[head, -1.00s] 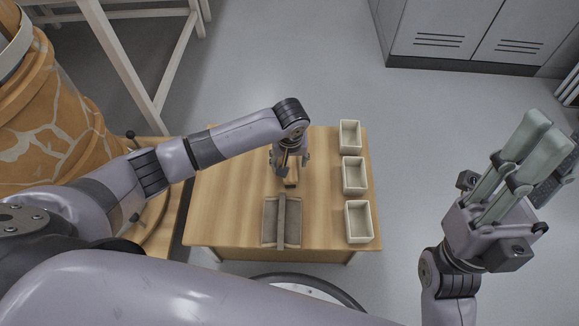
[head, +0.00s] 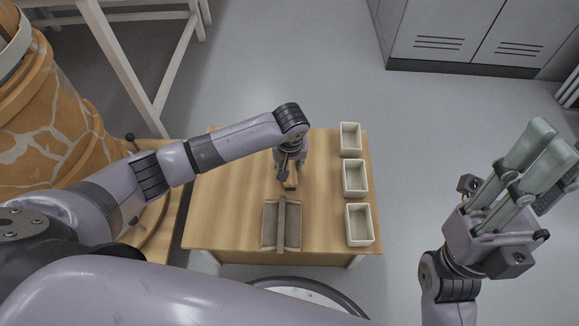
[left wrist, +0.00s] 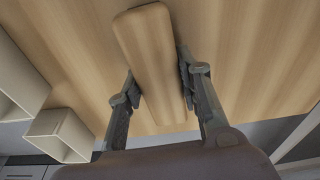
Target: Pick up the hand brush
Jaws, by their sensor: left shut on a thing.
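The hand brush shows as a long, rounded wooden piece (left wrist: 155,60) in the left wrist view, lying between my left gripper's two fingers (left wrist: 158,85). In the head view only a small part of the brush (head: 291,184) shows on or just over the wooden table. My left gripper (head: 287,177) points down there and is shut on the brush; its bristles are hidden. I cannot tell whether the brush touches the tabletop. My right gripper (head: 548,145) is held up at the right, off the table, with nothing visible in it; its finger gap is unclear.
Three cream open bins (head: 347,210) stand in a row along the right side of the wooden table (head: 220,215). A grey-brown tray (head: 269,228) with a raised bar across it lies in front of the brush. A large cracked-pattern pot (head: 50,125) stands at left.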

